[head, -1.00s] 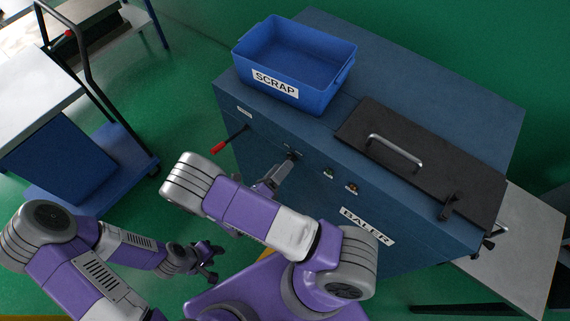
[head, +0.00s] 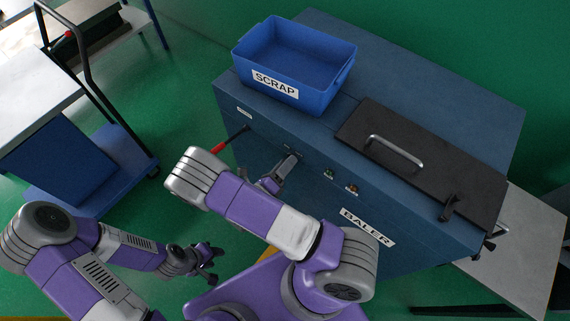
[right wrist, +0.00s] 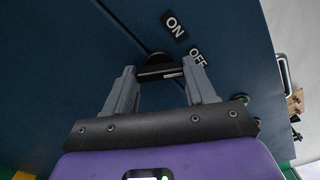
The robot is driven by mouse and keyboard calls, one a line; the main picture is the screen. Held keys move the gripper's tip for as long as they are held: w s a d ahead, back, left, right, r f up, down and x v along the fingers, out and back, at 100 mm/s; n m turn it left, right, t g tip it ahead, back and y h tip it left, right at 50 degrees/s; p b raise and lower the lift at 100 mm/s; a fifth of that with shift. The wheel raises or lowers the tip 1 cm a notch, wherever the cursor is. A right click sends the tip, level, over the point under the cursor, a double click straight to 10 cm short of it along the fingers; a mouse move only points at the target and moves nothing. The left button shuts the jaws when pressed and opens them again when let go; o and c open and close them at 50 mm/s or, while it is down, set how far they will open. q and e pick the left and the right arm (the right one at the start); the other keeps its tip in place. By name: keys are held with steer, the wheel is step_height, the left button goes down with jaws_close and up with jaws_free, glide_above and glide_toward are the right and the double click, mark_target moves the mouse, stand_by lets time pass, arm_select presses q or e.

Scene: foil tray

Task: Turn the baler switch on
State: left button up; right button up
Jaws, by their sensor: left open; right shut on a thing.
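The baler (head: 330,200) is a dark blue cabinet. Its switch, a black knob (right wrist: 160,71), shows in the right wrist view between the two fingers of my right gripper (right wrist: 160,82), which is shut on it. The ON label (right wrist: 174,24) and the OFF label (right wrist: 198,57) are beside the knob. I cannot tell which label the knob points to. In the head view my right gripper (head: 290,160) is against the baler's front and hides the switch. My left gripper (head: 212,263) is open and empty, low and away from the baler.
A red-handled lever (head: 219,147) sticks out left of my right gripper. A green button (head: 329,174) and an orange-red button (head: 352,189) are to the right. A blue SCRAP bin (head: 300,60) and a black lid (head: 410,160) are on top. A cart (head: 110,170) stands left.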

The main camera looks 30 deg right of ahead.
steer(key=shift+m, duration=0.3)
steer(key=m, duration=1.1)
steer(key=shift+m, duration=0.3)
stand_by(0.5)
steer(key=o, duration=1)
steer(key=shift+o, duration=0.2)
steer(key=v, duration=0.7)
steer(key=shift+a, duration=0.35)
steer(key=shift+s, duration=0.15)
